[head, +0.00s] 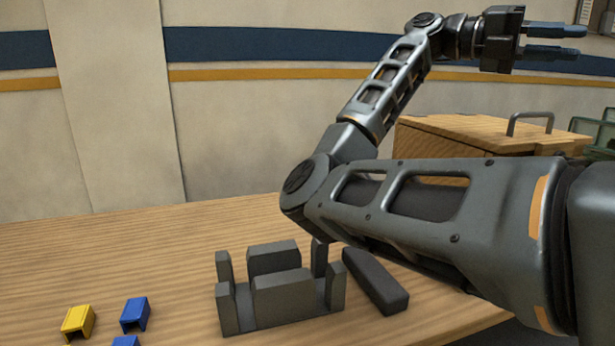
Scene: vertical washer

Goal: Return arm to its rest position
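My arm (395,205) reaches in from the right, bends at an elbow above the table and folds back up to the right. My gripper (552,41) is at the upper right, high above the table and pointing right. Its two blue-grey fingers are apart, with a gap between them and nothing visible in it. It touches nothing that I can see.
A wooden table (120,250) carries a dark grey slotted holder (285,300) and a dark bar (375,280). A yellow block (78,321) and two blue blocks (136,314) lie at lower left. A wooden box with a handle (470,132) stands behind my arm.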

